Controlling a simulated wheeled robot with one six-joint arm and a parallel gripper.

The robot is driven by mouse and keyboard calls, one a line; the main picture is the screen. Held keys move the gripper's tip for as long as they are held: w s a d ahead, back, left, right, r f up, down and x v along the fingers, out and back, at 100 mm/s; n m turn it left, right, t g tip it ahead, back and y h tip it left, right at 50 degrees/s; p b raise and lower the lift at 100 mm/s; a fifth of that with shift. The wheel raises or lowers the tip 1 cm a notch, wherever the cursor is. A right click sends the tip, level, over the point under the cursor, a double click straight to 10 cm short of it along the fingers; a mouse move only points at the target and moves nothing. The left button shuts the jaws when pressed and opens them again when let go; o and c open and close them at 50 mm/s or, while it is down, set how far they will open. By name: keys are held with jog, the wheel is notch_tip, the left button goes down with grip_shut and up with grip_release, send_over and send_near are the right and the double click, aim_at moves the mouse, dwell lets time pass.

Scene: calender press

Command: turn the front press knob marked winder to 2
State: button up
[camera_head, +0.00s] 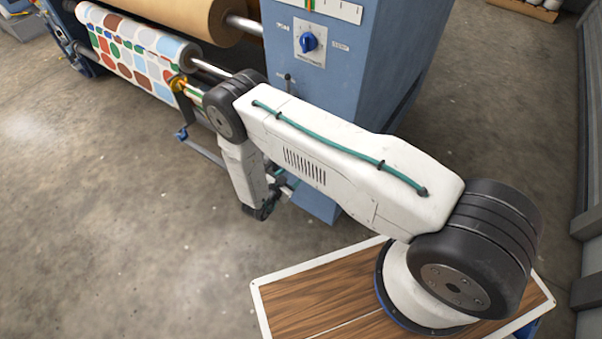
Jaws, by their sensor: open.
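A blue rotary knob (309,42) sits on a white square plate (322,58) on the blue press cabinet (360,95). Marks ring the knob and a label lies under it, but both are too small to read, so I cannot tell its name or which number it points to. My arm reaches from lower right to an elbow below and left of the knob, then bends down. The wrist end is low in front of the cabinet, apart from the knob.
A patterned printed roll (140,55) and a brown roll (185,18) stand left of the cabinet. A small dark fitting (288,77) is below the knob plate. Another white panel (335,10) is above. The concrete floor (110,200) at left is clear.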

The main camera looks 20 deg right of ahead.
jog(key=s+x, duration=0.1)
jog(key=x, duration=0.7)
jog(key=shift+s+d+f, duration=0.2)
jog(key=shift+d+f, duration=0.15)
jog(key=shift+d, duration=0.05)
jog(key=c, duration=1)
